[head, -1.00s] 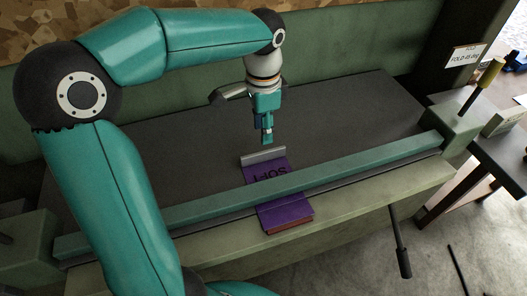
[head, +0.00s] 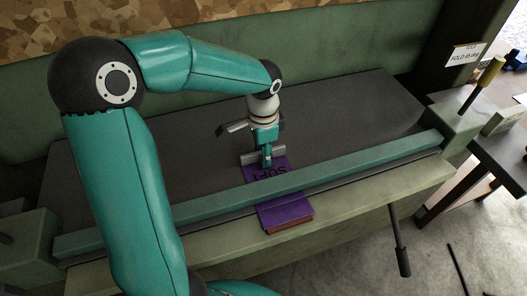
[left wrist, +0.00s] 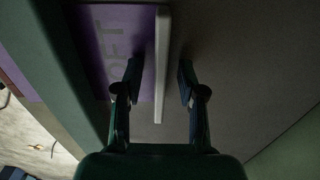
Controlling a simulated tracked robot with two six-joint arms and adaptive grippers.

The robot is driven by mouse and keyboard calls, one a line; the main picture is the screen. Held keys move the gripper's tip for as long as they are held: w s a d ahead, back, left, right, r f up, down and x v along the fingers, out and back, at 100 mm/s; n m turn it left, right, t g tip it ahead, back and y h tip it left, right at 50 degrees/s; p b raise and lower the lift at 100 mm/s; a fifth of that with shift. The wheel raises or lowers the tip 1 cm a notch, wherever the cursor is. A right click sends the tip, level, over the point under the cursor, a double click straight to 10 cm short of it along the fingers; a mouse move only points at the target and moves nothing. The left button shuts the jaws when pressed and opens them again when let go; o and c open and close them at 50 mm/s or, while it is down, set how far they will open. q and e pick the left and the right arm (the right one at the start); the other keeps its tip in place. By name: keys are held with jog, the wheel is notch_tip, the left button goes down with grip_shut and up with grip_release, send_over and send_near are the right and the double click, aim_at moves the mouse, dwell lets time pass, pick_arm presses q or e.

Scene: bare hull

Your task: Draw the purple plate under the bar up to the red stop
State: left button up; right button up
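The purple plate (head: 287,212) with dark lettering lies under the green bar (head: 340,172), showing on both sides of it. A pale grey upright lip (head: 249,158) stands along its far end. The plate also shows in the left wrist view (left wrist: 120,35), with its lip (left wrist: 162,60). My left gripper (head: 266,162) is down at the lip. In the left wrist view its fingers (left wrist: 161,82) stand apart on either side of the lip, with gaps. A dark red strip (head: 291,227) shows along the plate's near edge; I cannot tell a separate red stop. My right gripper is not in view.
The dark bed (head: 365,110) behind the bar is bare around the plate. The bar runs across close in front of my left gripper. A post with a yellow-green handle (head: 490,72) stands at the right end. A black-gripped lever (head: 402,255) hangs from the front.

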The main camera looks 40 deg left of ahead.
pick_arm(q)
grip_shut()
jog(key=shift+o, duration=0.5)
grip_release()
notch_tip(320, 180, up, 12)
dwell(0.3)
